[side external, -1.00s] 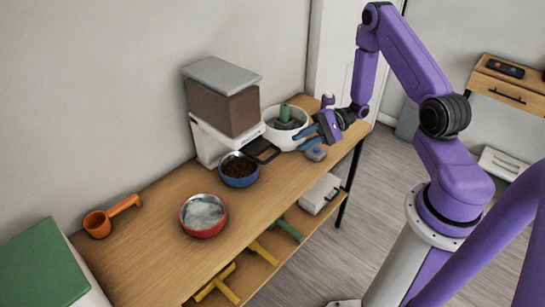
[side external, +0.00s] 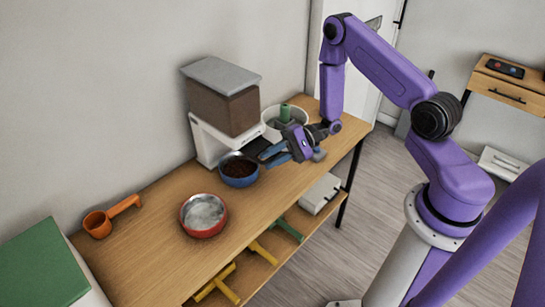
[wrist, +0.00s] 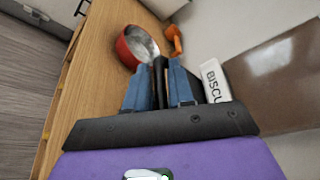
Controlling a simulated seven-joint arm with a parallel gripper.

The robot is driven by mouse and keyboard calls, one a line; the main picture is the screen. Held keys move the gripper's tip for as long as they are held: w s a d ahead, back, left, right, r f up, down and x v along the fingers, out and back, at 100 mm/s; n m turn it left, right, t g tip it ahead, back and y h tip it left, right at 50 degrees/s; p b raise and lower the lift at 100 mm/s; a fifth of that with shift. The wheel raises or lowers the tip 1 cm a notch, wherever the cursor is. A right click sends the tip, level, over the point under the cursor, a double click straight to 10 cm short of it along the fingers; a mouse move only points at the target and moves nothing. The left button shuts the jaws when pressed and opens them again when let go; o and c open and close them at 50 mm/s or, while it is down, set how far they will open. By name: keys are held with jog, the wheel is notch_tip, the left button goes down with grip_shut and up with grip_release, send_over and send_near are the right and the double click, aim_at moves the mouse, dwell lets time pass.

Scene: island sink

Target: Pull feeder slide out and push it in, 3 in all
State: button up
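The feeder (side external: 222,105) has a brown hopper, a grey lid and a white base, and stands against the wall. Its white, lettered base (wrist: 214,82) shows in the wrist view. My gripper (side external: 267,155) is just in front of the base, beside the blue bowl of brown kibble (side external: 239,170). Its blue fingers are apart. In the wrist view, black parts of the feeder slide (wrist: 159,78) show between and beside the fingers (wrist: 160,85). I cannot tell whether they touch. In the side view, my gripper mostly hides the slide.
A red bowl (side external: 203,216) and an orange scoop (side external: 108,217) are at the left of the bench. A white bowl (side external: 301,117) with a green item stands behind my gripper. Yellow and green items lie on the shelf below. The bench front is clear.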

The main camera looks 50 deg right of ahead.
aim_at(262, 148)
grip_shut()
jog(key=shift+w, duration=2)
grip_release()
jog(key=v, duration=1.7)
jog(key=shift+d, duration=0.2)
jog(key=shift+s+r, duration=0.1)
jog(key=shift+s, duration=0.05)
